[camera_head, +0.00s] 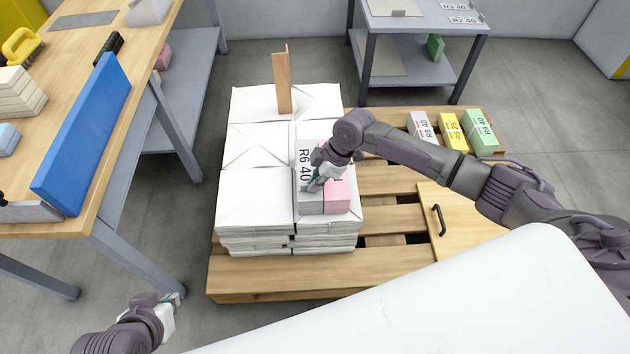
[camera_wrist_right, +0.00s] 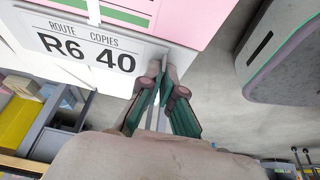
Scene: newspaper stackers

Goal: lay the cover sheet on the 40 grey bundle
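The white cover sheet (camera_head: 305,152), printed "R6 40", lies flat over or just above the grey bundle (camera_head: 309,204). I cannot tell whether they touch. The print reads large in the right wrist view (camera_wrist_right: 85,48). My right gripper (camera_head: 316,183) is at the sheet's near edge; in the wrist view its fingertips (camera_wrist_right: 160,72) are close together on that edge, shut on the sheet. The grey bundle stands on the white stacks, directly left of a pink bundle (camera_head: 338,196); its top is mostly hidden. My left gripper (camera_head: 172,301) is low at the left, away from the stack, its finger opening unclear.
White stacks (camera_head: 255,200) stand on a wooden pallet (camera_head: 280,275), with an upright wooden board (camera_head: 282,80) at the back. Small grey, yellow and green bundles (camera_head: 452,131) lie at the pallet's right. A workbench (camera_head: 50,95) with a blue panel (camera_head: 85,135) is at left.

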